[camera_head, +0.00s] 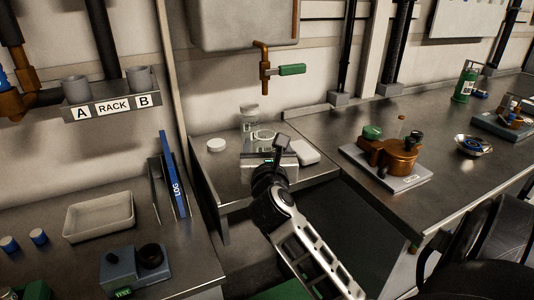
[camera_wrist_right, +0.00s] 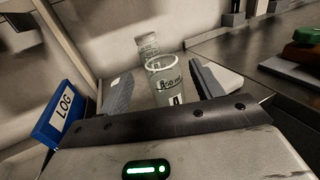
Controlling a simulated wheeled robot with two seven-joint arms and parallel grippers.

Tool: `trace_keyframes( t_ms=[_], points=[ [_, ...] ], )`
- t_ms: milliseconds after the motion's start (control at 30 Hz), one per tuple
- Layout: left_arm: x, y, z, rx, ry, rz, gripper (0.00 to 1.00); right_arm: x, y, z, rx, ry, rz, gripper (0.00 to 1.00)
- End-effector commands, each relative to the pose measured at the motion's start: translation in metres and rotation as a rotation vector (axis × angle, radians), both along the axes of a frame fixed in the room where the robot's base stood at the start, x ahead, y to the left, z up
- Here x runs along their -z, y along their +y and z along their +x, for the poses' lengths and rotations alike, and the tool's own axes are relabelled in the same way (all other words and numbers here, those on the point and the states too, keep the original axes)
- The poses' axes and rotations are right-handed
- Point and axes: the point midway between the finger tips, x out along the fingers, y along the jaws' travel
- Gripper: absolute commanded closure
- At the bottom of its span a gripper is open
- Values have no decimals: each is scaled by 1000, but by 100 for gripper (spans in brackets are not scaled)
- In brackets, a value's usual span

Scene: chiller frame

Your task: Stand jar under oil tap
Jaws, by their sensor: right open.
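A clear glass jar (camera_head: 264,136) stands upright on the small lower bench; in the right wrist view this jar (camera_wrist_right: 165,82), with a printed volume label, shows between the two fingers. A second clear jar (camera_head: 249,114) stands behind it, also seen in the wrist view (camera_wrist_right: 148,46). The oil tap (camera_head: 261,54), a copper pipe with a green handle (camera_head: 291,69), hangs from the grey tank above the back of the bench. My right gripper (camera_head: 267,146) is open around the nearer jar; finger contact cannot be told. My left gripper is out of view.
A round white lid (camera_head: 216,145) lies left of the jars, and a white block (camera_head: 303,152) lies right of my gripper. A copper pot (camera_head: 391,155) sits on the higher right bench.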

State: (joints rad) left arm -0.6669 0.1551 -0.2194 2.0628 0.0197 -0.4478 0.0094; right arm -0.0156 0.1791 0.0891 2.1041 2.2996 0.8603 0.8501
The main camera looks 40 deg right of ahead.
Motion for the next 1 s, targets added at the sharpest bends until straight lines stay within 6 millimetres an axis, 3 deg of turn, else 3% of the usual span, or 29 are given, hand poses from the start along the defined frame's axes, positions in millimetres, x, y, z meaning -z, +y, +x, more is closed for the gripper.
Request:
trace_keyframes(
  t_ms=[233, 833, 933, 1000],
  points=[
    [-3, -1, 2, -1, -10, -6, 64, 1, 16, -18, -1, 1, -1, 35],
    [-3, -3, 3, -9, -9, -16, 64, -1, 17, -19, -2, -1, -7, 35],
    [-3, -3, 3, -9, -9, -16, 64, -11, 22, -20, -24, -12, -91, 35],
    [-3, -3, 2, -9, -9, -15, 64, -28, 34, -21, -62, -27, -243, 35]
  ],
)
